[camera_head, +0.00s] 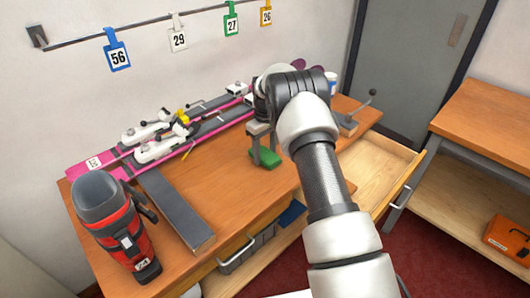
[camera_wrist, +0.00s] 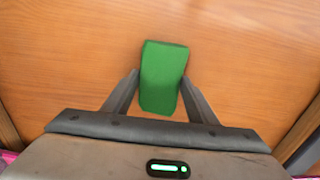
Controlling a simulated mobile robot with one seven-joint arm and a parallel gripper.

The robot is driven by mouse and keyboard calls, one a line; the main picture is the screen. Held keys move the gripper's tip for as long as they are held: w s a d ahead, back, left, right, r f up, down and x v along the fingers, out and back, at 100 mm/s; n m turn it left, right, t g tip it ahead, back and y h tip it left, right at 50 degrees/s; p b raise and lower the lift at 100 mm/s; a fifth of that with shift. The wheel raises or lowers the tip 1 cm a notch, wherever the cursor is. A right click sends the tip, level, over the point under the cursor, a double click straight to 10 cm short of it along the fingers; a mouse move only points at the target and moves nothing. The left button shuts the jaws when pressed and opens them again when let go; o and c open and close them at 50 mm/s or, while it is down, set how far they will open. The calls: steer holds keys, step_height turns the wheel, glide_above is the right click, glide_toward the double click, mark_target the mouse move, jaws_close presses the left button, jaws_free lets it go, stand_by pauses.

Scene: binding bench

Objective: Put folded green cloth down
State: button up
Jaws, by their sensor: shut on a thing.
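The folded green cloth (camera_head: 265,158) is a small green block, low over or on the wooden bench top (camera_head: 225,180); I cannot tell whether it touches the wood. In the wrist view the cloth (camera_wrist: 163,72) sits between the two fingers, with bare wood around it. My gripper (camera_head: 262,150) points down and is shut on the cloth; it also shows in the wrist view (camera_wrist: 160,85). My arm hides part of the bench to the right of the cloth.
Pink skis (camera_head: 97,162) with bindings lie along the wall side. A dark grey bar (camera_head: 177,210) and a red-black boot (camera_head: 120,225) are at the left. An open drawer (camera_head: 385,165) juts out at the right. Bare wood lies left of the cloth.

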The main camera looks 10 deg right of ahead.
steer(key=shift+f, duration=0.2)
steer(key=o, duration=1)
